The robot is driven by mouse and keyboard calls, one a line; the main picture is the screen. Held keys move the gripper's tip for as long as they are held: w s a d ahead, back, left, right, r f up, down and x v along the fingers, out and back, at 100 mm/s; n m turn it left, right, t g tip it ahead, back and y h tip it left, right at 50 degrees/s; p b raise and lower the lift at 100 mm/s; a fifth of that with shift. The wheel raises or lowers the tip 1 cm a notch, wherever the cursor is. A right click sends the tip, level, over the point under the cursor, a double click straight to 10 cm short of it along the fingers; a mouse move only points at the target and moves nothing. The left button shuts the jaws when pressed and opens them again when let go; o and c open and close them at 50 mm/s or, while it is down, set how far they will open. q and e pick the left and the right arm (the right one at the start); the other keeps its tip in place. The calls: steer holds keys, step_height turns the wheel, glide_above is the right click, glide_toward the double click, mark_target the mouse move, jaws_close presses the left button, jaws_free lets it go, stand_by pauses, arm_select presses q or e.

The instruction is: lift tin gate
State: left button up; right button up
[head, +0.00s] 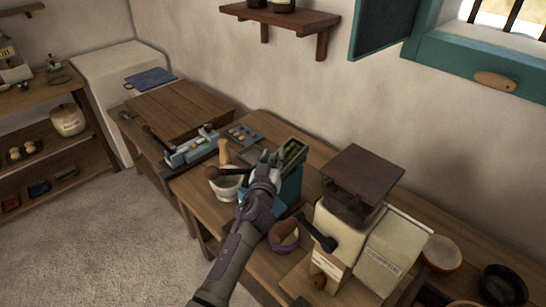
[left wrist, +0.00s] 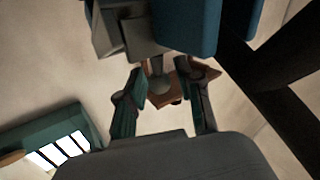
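The teal tin (head: 288,188) stands on the wooden counter, with green contents showing in its open top. My left gripper (head: 268,160) is at the tin's left side, near its upper edge. In the left wrist view the two fingers of my left gripper (left wrist: 164,74) are spread apart. A grey knob (left wrist: 159,85) on a short stem shows between them, with a gap on each side. The tin's blue-teal body (left wrist: 185,25) and a grey metal part (left wrist: 124,36) lie just beyond. The gate itself is mostly hidden by the hand in the head view. My right gripper is not in view.
A mortar (head: 226,187) with a pestle stands left of the hand. A cream grinder (head: 340,232) with a dark top stands to the right. A blue device (head: 190,150) lies farther left.

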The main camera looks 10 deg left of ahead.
arm_select(q)
jaws_close()
steer(key=shift+r+p, duration=0.8)
steer(key=shift+r, duration=0.4)
steer(key=shift+o, duration=1.9)
jaws_free()
steer(key=shift+f, duration=0.1)
steer(key=s, duration=1.2)
steer(key=shift+a, duration=0.4)
